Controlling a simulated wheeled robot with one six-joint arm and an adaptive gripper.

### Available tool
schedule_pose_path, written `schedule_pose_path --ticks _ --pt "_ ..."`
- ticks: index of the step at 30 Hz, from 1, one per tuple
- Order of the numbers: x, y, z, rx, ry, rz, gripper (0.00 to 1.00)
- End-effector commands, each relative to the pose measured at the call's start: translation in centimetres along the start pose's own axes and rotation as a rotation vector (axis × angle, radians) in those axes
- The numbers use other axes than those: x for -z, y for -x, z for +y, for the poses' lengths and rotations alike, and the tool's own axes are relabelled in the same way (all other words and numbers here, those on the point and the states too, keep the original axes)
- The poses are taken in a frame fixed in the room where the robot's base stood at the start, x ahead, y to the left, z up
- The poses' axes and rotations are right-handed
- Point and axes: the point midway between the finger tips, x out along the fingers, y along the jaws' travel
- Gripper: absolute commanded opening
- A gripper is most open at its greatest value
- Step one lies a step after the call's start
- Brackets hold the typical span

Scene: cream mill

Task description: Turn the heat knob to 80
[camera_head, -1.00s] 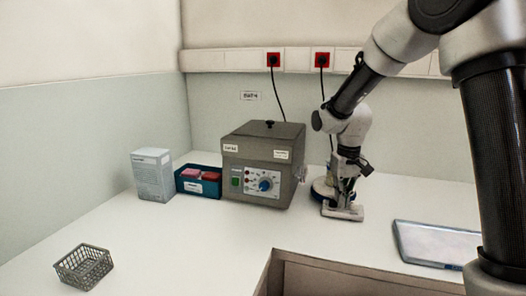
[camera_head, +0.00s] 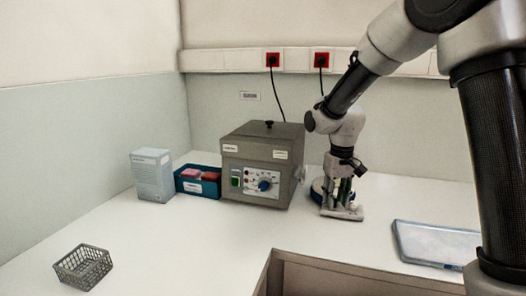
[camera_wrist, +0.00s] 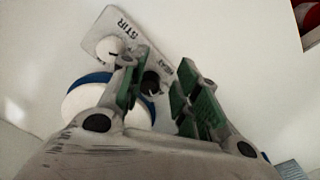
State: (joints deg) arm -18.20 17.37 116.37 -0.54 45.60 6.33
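A white hotplate stirrer with a blue ring stands on the bench, its control panel (camera_head: 350,214) facing front. In the wrist view the panel (camera_wrist: 108,22) carries the labels STIR and HEAT. The dark heat knob (camera_wrist: 151,83) is by the HEAT label, and a white stir knob (camera_wrist: 110,47) is by STIR. My gripper (camera_head: 338,196) points down over the panel. In the wrist view my gripper (camera_wrist: 163,88) is open, with green pads apart. The heat knob shows between the fingers, close to the left one; I cannot tell whether they touch. The knob's setting is not readable.
A grey water bath (camera_head: 258,165) stands left of the stirrer, close to my gripper. A blue tray (camera_head: 197,187), a white box (camera_head: 152,174) and a wire basket (camera_head: 83,267) are farther left. A flat pale tray (camera_head: 436,243) lies right. The front middle bench is clear.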

Motion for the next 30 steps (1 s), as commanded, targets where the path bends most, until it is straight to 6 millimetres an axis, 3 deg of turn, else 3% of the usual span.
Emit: schedule_pose_path --ticks 1,20,22,24,30 --pt "-0.6 -1.1 -0.6 0.009 -0.001 -0.022 0.04" --pt "-1.3 -1.0 -0.9 0.009 0.000 -0.021 0.14" --pt "-1.3 -0.6 -0.9 0.009 -0.001 -0.022 0.13" --pt "-1.3 0.2 -0.9 0.008 -0.001 -0.022 0.00" --pt "-1.1 3.1 -0.7 0.007 -0.003 -0.017 0.00"
